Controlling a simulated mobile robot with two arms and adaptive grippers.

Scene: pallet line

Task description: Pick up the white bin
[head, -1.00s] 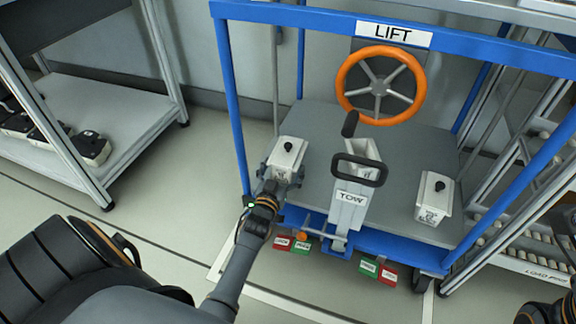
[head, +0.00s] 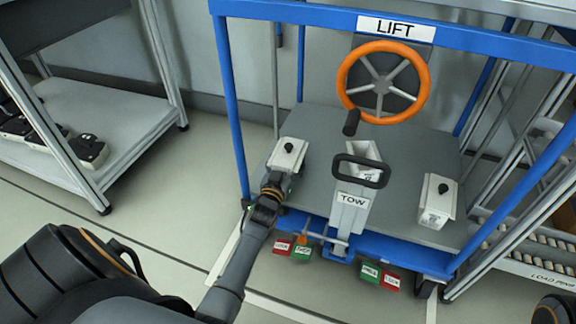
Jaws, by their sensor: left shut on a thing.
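A white bin-like box (head: 287,153) with a black knob on top is at the left edge of the cart's grey deck. My left gripper (head: 277,183) is at its near side, shut on it; the fingertips are partly hidden. A second white box (head: 437,202) with a black knob stands apart on the right of the deck. A white open container (head: 364,151) shows behind the tow handle, partly covered by it. My right gripper is not in view.
The blue cart frame (head: 232,110) has posts close to my left arm. A shelf (head: 105,115) with dark items is at left. Red and green pedals (head: 302,252) hang at the front.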

